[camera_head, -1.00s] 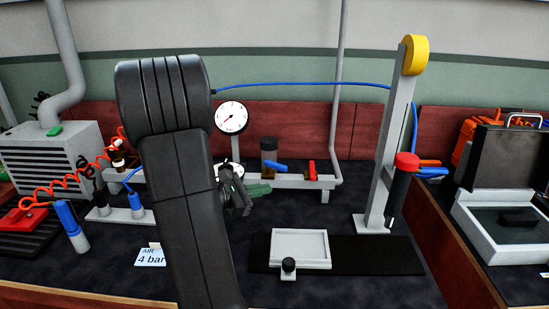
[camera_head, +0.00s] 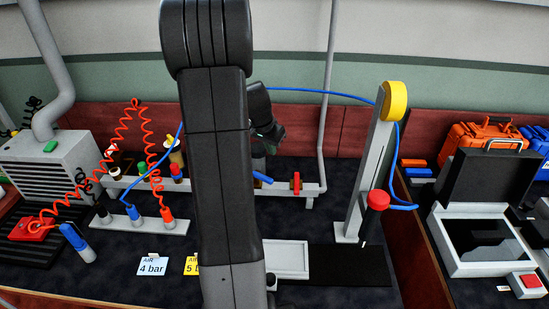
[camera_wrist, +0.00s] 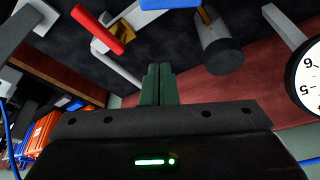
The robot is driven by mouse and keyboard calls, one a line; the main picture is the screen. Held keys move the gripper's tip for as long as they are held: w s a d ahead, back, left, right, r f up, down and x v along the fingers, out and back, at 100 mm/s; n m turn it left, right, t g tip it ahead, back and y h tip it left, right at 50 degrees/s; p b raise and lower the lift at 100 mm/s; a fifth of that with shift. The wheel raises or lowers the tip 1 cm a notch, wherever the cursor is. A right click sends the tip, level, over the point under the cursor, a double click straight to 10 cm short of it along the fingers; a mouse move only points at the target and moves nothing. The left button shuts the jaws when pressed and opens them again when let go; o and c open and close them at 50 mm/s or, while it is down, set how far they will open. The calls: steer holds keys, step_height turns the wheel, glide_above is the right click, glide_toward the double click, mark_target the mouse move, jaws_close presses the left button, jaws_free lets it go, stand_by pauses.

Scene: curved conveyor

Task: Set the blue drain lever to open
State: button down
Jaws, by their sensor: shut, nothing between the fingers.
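The blue lever (camera_head: 262,178) sits on the pale pipe behind my arm in the head view, slanting down to the right. Its left end is hidden by my arm. In the wrist view, which looks upside down, a blue lever (camera_wrist: 165,3) is cut off by the top edge. My gripper (camera_head: 276,140) is above the pipe in the head view, partly behind my arm. Its green fingers (camera_wrist: 157,72) are together and empty in the wrist view, apart from the blue lever.
A red lever (camera_head: 296,183) stands upright on the pipe to the right; it also shows in the wrist view (camera_wrist: 97,30). A grey cylinder (camera_wrist: 222,52) and a dial gauge (camera_wrist: 309,75) are close to my gripper.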

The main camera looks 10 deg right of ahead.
mark_target(267, 177)
steer(key=shift+s+a+f+p, duration=0.15)
steer(key=shift+f+p, duration=0.2)
steer(key=shift+f, duration=1.15)
steer(key=shift+s+a+f+p, duration=0.1)
steer(key=shift+f+p, duration=0.3)
steer(key=shift+f, duration=1.1)
steer(key=shift+s+a+f+p, duration=0.15)
steer(key=shift+f+p, duration=0.2)
steer(key=shift+f, duration=1.15)
steer(key=shift+w+f, duration=0.1)
steer(key=shift+a+f+m+b, duration=0.2)
steer(key=shift+m+b, duration=0.1)
steer(key=shift+b, duration=0.7)
steer(key=shift+s+a+r+m+b, duration=0.25)
steer(key=shift+s+b, duration=0.2)
steer(key=shift+b, duration=0.55)
